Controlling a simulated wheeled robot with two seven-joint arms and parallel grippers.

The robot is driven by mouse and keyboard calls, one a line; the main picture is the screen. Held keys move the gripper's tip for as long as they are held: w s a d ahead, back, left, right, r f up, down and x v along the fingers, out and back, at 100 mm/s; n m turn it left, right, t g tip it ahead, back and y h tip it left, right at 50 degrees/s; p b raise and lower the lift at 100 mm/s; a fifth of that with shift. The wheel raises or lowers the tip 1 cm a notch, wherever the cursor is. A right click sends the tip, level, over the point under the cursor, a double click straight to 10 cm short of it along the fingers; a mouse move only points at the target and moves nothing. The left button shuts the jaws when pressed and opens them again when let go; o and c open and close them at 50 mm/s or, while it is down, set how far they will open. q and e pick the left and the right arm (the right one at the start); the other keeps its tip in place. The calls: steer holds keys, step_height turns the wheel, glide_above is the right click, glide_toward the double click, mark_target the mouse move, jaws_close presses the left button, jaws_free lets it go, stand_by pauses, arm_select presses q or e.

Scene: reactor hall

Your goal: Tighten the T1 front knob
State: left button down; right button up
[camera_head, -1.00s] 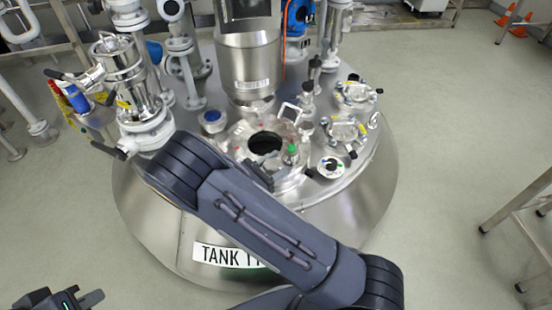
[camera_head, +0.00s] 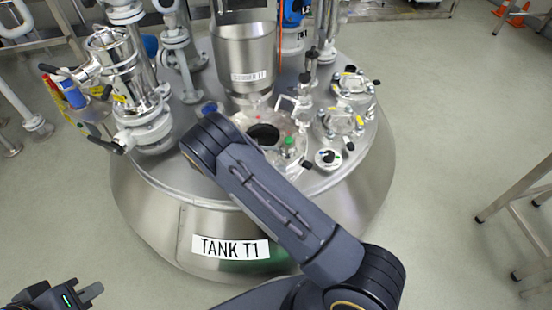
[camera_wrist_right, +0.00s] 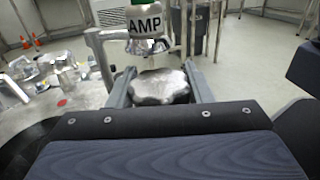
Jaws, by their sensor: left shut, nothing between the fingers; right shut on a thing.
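Tank T1 (camera_head: 185,215) is a round steel vessel with its label on the front. In the right wrist view, a lobed metal knob (camera_wrist_right: 160,88) sits between the two fingers of my right gripper (camera_wrist_right: 160,74), which is shut on it. I take it for the front knob. In the head view my right arm (camera_head: 275,205) crosses the tank's front and lid, and hides the right gripper and this knob. My left gripper (camera_head: 88,294) is shut and empty at the lower left, away from the tank.
The lid carries an open port (camera_head: 263,134), a steel hopper (camera_head: 246,60), clamped covers (camera_head: 338,123) and a valve assembly (camera_head: 130,85) at left. A fitting marked "AMP" (camera_wrist_right: 146,25) stands just beyond the knob. A steel table frame (camera_head: 515,190) is at right; floor between is clear.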

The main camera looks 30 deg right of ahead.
steer(key=shift+r+m+g+y, duration=0.25)
steer(key=shift+m+g+y, duration=0.05)
steer(key=shift+g, duration=0.1)
steer(key=o, duration=1)
steer(key=shift+f, duration=0.1)
steer(key=shift+t, duration=0.3)
